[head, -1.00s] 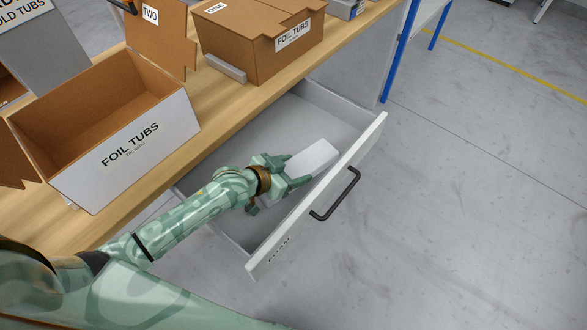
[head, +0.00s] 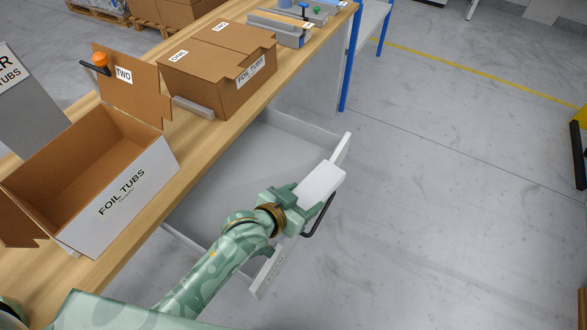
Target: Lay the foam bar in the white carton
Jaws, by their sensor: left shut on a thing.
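The foam bar (head: 322,182) is a plain white block, held out past the fingers of my left gripper (head: 298,203). The gripper is shut on its near end, which the fingers partly hide. The bar appears raised, overlapping the front of the open drawer in the head view. The white carton (head: 145,178) stands open on the bench at the left, with a white front marked FOIL TUBS and a brown, empty-looking inside. My left gripper is well to the right of it. My right gripper is not in view.
The open grey drawer (head: 225,185) lies under the bench (head: 150,215), its front panel (head: 268,275) and black handle (head: 320,215) beyond my gripper. A closed brown carton (head: 215,75) and a grey bar (head: 193,107) stand farther back. An upright brown flap (head: 135,90) is marked TWO.

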